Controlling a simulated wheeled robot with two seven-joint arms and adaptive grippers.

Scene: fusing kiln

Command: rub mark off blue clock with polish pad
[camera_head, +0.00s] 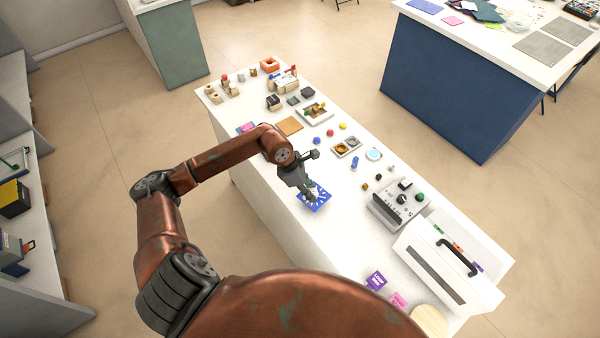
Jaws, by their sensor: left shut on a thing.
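The blue clock (323,189), a flat blue piece with white markings, lies on the white table near its left edge. My left gripper (311,197) points down over the clock and covers part of it. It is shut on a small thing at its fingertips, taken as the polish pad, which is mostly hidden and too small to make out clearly. The pad seems to be at or just above the clock's face; I cannot tell if they touch. The mark on the clock cannot be made out. My right gripper is not in view.
A grey control box (397,204) and a white kiln with a black handle (452,258) stand to the right. Purple (376,281) and pink tiles lie nearer. Small colored pieces, trays and blocks fill the table's far part. The table around the clock is mostly clear.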

